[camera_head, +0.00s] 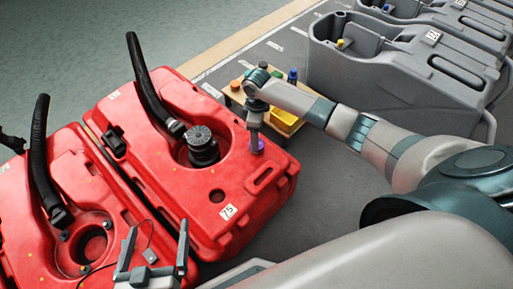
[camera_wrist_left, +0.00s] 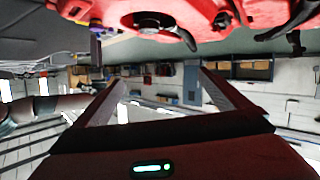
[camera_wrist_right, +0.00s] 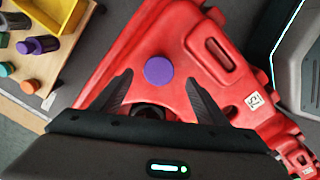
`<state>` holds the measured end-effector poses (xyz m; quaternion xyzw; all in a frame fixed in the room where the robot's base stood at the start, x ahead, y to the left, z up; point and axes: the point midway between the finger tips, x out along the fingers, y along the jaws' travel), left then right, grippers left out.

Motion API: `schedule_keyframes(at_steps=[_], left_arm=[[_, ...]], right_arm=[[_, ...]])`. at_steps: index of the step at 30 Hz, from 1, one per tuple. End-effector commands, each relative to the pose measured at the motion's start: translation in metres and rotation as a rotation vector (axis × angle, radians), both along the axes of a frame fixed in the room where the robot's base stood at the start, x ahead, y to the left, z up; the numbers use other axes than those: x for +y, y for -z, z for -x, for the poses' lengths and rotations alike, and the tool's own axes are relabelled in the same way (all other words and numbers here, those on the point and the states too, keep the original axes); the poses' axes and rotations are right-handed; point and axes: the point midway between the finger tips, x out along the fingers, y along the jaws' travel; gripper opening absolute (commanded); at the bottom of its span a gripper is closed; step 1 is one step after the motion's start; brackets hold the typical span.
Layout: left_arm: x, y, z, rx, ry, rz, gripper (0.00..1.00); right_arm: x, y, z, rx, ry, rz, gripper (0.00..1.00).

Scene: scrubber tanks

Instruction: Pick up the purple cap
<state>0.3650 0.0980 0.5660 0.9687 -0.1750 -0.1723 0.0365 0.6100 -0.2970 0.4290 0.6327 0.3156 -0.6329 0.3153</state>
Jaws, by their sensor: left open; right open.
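A round purple cap (camera_head: 258,147) is on the top of the red tank marked 75 (camera_head: 222,195). In the right wrist view the purple cap (camera_wrist_right: 158,71) shows whole, seen from above between and a little beyond the fingertips. My right gripper (camera_head: 254,122) points down over that end of the tank, close to the cap; it is open (camera_wrist_right: 160,84) and empty. My left gripper (camera_head: 157,232) is open and empty in front of the red tanks, well away from the cap. In the left wrist view its two fingers (camera_wrist_left: 160,82) are spread.
A wooden tray (camera_wrist_right: 68,50) beside the tank holds a yellow bin (camera_wrist_right: 50,12) and several coloured caps, one of them purple (camera_wrist_right: 38,45). Another red tank (camera_head: 85,165) stands at left; grey tanks (camera_head: 400,75) stand at back right. Black hoses (camera_head: 147,85) rise from the red tanks.

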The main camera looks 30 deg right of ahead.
Motion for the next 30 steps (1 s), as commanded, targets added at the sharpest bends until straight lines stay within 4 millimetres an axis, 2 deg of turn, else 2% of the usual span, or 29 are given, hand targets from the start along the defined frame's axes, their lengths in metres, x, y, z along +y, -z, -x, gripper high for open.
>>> schedule_keyframes(at_steps=[1,6,23,30], left_arm=[[-0.002,-0.003,-0.001,-0.027,0.0,0.008,0.96],[-0.005,-0.015,-0.005,-0.089,-0.001,0.026,0.96],[-0.006,-0.022,-0.006,-0.124,-0.003,0.036,0.96],[-0.012,-0.044,-0.008,-0.25,-0.003,0.074,0.96]], right_arm=[[0.0,0.007,0.0,0.001,0.0,0.0,0.68],[0.0,0.018,0.0,0.0,0.0,0.0,0.68],[0.0,0.024,0.0,0.0,0.0,0.0,0.68],[0.001,0.043,-0.002,0.0,0.0,0.0,0.68]])
